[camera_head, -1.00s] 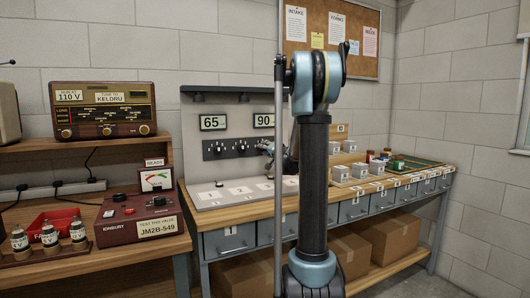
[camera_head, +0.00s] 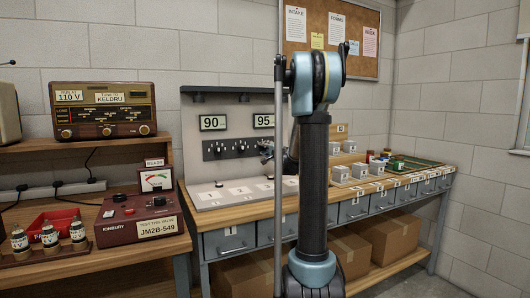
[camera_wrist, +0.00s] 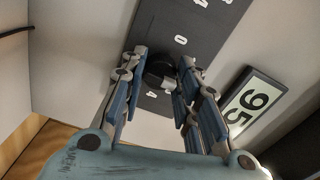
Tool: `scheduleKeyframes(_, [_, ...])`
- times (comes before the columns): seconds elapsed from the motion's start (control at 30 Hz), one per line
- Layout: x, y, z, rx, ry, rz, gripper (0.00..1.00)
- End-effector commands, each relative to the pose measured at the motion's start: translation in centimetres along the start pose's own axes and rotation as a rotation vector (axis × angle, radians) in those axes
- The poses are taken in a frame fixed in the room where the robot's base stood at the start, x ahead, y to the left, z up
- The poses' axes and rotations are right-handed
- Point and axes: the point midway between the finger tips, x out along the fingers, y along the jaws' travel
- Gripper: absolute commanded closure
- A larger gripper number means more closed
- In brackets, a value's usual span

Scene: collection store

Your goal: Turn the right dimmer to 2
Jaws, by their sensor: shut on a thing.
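The dark dimmer panel (camera_head: 228,149) is on the grey back board above the bench. In the wrist view the same panel (camera_wrist: 195,35) shows tilted, with white digits around a round black knob (camera_wrist: 157,66). This knob is the right dimmer, near the display (camera_wrist: 253,103) reading 95. My gripper (camera_wrist: 161,73) is shut on the knob, a finger at each side. In the head view my gripper (camera_head: 266,149) is at the panel's right end, partly hidden by my arm. The knob's pointer setting is not clear.
The left display (camera_head: 213,123) reads 90. Numbered white pads (camera_head: 237,190) lie on the bench below. Grey boxes (camera_head: 340,172) and jars (camera_head: 386,157) stand to the right. A radio (camera_head: 105,110) and a red tester (camera_head: 138,218) are on the left shelf unit.

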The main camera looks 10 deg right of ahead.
Motion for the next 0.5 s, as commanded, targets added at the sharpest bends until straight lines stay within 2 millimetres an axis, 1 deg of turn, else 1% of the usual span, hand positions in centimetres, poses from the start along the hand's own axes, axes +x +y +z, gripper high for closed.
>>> scheduleKeyframes(0.23, [-0.11,0.16,-0.15,-0.003,0.004,0.002,0.95])
scheduleKeyframes(0.27, [-0.11,0.16,-0.15,-0.003,0.004,0.002,0.64])
scheduleKeyframes(0.3, [-0.11,0.16,-0.14,-0.003,0.004,0.002,0.55])
scheduleKeyframes(0.33, [-0.11,0.14,-0.13,-0.003,0.004,0.002,0.49])
scheduleKeyframes(0.5, [-0.08,0.08,-0.06,-0.002,0.002,0.001,0.49])
